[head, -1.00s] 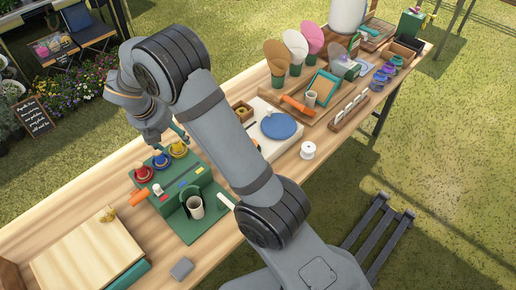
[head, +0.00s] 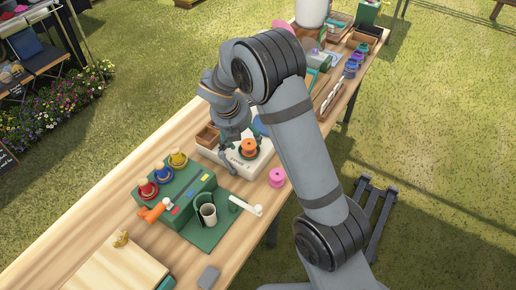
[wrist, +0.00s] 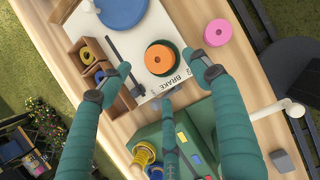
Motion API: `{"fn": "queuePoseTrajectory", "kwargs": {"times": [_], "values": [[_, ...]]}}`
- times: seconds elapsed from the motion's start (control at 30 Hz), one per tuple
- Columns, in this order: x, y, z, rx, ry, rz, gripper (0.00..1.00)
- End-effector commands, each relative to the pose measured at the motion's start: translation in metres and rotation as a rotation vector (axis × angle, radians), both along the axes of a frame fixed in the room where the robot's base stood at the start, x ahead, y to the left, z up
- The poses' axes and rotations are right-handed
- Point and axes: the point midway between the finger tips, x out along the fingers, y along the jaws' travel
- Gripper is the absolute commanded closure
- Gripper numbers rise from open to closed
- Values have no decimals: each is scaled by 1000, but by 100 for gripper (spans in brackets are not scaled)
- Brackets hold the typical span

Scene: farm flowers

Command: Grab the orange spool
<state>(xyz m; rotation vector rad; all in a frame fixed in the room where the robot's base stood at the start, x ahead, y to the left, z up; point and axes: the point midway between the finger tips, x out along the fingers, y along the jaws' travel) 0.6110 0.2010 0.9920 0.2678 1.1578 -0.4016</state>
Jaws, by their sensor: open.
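The orange spool (head: 249,146) sits on a round dark green base on the white board (head: 263,162). In the wrist view the orange spool (wrist: 158,58) shows its round top and dark centre hole. My gripper (head: 243,153) is at the board, with its teal fingers around the orange spool. In the wrist view my gripper (wrist: 160,68) is open, with one finger left of the spool, one right of it and a third below. The fingers look apart from the spool. The exact height of the fingertips above the board is hard to tell.
A pink spool (head: 277,177) stands right of the board. Small wooden boxes (wrist: 93,68) and a blue disc (wrist: 121,8) are near the orange spool.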

Motion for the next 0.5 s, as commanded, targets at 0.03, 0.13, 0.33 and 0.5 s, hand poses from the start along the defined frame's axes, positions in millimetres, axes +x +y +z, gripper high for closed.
{"fn": "queuePoseTrajectory", "kwargs": {"times": [0.03, 0.13, 0.33, 0.5], "values": [[3, -2, -8, -2, 1, -1, 37], [7, -4, -17, -1, 1, -2, 37], [14, -7, -32, -2, 2, -2, 37], [24, -11, -57, -1, 1, -2, 37]]}}
